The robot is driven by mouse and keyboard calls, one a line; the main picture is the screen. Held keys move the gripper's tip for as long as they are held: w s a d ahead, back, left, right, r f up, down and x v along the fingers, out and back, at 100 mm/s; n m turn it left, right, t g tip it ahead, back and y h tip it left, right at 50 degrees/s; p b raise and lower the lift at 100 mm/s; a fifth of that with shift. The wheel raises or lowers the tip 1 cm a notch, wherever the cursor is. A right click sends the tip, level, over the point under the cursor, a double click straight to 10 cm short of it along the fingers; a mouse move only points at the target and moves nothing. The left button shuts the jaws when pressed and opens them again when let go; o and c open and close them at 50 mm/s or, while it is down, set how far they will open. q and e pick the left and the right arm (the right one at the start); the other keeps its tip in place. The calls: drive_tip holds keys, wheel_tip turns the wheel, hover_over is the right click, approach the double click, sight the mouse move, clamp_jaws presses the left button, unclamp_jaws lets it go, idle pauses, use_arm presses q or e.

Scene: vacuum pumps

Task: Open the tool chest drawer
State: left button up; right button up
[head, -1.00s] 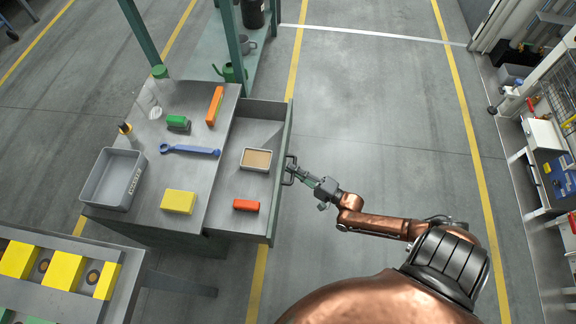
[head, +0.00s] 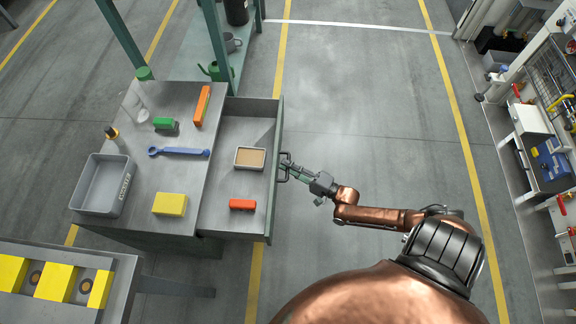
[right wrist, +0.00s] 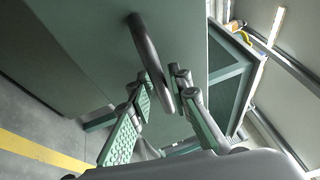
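The tool chest drawer (head: 238,131) stands pulled out to the right from under the grey worktop (head: 185,113) in the head view. Its front panel carries a dark bar handle (head: 284,170), which shows as a curved grey bar in the right wrist view (right wrist: 148,52). My right gripper (head: 286,166) is at the handle. My left gripper is not in view.
The drawer holds a tan-filled tray (head: 250,158) and an orange-red block (head: 242,204). A grey bin (head: 103,186), blue wrench (head: 180,152) and yellow block (head: 170,204) lie on the worktop. The floor (head: 365,120) right of the drawer is clear.

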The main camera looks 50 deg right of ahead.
drive_tip(key=v, duration=1.2)
drive_tip(key=shift+w, duration=0.1)
